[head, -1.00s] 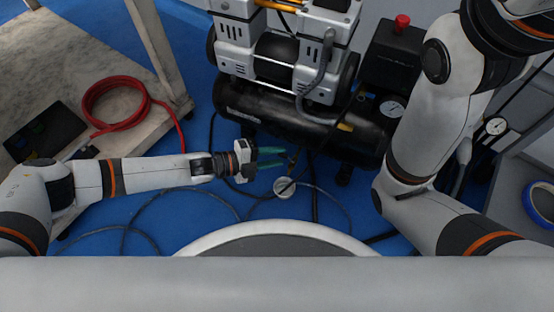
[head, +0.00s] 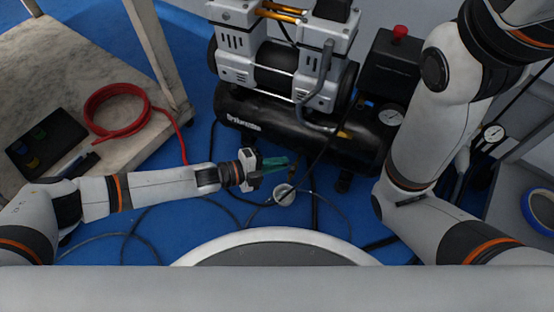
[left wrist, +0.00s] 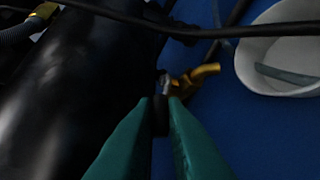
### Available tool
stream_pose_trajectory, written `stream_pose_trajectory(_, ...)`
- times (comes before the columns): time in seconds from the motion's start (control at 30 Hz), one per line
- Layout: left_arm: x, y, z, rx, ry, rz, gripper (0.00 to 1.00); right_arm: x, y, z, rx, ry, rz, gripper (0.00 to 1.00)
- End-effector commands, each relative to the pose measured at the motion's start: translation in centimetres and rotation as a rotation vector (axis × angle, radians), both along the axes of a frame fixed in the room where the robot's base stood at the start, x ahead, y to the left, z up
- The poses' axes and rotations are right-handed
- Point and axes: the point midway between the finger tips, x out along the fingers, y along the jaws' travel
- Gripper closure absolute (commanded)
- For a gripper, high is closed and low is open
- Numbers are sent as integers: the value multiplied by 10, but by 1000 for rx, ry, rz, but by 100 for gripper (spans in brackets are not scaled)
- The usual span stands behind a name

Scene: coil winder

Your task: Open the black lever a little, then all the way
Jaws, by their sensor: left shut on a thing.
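The black lever (left wrist: 160,116) is a small dark piece beside a brass valve fitting (left wrist: 197,77) in the left wrist view. My left gripper (left wrist: 163,108) has its teal fingertips shut on the lever, one on each side. In the head view my left gripper (head: 288,163) is low in front of the compressor's black tank (head: 285,122), and the lever is too small to make out there. The tank also fills the left of the left wrist view (left wrist: 75,85). My right arm shows at the right of the head view, but its gripper is out of view.
A white round cup (head: 284,195) stands on the blue floor close to my left gripper; it also shows in the left wrist view (left wrist: 285,75) with a grey-green piece inside. Dark hoses cross the floor. A bench with a coiled red hose (head: 117,110) stands left.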

Motion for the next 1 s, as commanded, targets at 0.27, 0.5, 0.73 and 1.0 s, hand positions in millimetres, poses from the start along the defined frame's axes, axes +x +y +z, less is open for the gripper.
stream_pose_trajectory(0.27,-8,-4,6,-8,8,128,100,0,0,35,0,0,0,64)
stream_pose_trajectory(0.5,-13,-6,8,-11,6,249,100,0,0,60,0,0,-1,64)
stream_pose_trajectory(0.73,-16,-6,8,-12,4,365,100,0,0,79,0,0,-1,64)
stream_pose_trajectory(1.0,-18,-4,3,-6,0,416,100,0,0,84,0,1,-1,64)
